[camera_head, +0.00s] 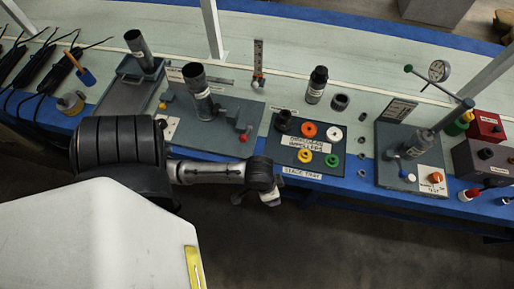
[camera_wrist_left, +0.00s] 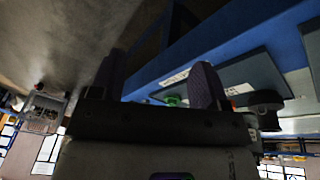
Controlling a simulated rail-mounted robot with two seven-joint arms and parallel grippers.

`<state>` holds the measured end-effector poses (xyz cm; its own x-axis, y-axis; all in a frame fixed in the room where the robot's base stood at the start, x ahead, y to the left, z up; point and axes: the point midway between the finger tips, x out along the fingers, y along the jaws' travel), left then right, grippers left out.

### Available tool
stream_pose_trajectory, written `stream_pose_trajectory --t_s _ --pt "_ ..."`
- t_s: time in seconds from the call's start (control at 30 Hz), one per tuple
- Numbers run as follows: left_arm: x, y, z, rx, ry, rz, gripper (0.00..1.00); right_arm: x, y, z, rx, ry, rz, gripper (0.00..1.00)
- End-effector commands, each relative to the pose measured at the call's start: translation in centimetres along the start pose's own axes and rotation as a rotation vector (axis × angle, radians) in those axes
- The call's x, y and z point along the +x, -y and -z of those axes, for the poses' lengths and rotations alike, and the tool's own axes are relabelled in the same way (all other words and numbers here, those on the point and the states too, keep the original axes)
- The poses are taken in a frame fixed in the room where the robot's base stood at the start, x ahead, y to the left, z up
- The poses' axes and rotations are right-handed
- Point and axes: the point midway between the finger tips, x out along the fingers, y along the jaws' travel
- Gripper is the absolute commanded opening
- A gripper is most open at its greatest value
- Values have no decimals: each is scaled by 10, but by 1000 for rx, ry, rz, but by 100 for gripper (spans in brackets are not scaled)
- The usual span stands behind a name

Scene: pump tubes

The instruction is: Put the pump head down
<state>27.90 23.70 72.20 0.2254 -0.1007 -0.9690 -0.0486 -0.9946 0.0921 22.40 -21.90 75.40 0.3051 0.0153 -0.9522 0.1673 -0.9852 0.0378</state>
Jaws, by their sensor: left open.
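A dark cylinder with a narrower black top (camera_head: 317,85), which could be the pump head, stands upright on the bench behind the stage tray (camera_head: 290,172). It is apart from my gripper. My left gripper (camera_head: 268,193) is in front of the bench edge, left of the tray's front corner. In the left wrist view its two dark fingers (camera_wrist_left: 158,80) are spread with nothing visible held between them. My right gripper is not in view.
The tray carries a black part (camera_head: 283,118) and several coloured rings. A dark ring (camera_head: 340,102) stands beside the black-topped cylinder. Grey fixtures with upright tubes stand left (camera_head: 203,92) and right (camera_head: 418,145). Open floor lies in front of the blue bench edge.

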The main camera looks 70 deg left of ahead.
Motion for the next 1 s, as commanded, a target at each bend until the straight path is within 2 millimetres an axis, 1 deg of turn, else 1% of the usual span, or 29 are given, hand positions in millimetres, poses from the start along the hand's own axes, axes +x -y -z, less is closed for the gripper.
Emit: stream_pose_trajectory --t_s 0.03,0.1,0.2,0.3,0.47,1.0 --pt "-7 -12 -12 26 -18 -2 69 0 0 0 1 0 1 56" --pt "-17 -20 -23 67 -42 17 69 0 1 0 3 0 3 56" --pt "-29 -25 -34 107 -62 47 69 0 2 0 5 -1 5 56" --pt "-37 -26 -41 129 -70 72 69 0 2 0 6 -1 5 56" --pt "-42 -26 -46 145 -74 90 69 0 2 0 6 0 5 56" --pt "-42 -26 -46 147 -74 90 69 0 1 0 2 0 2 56"
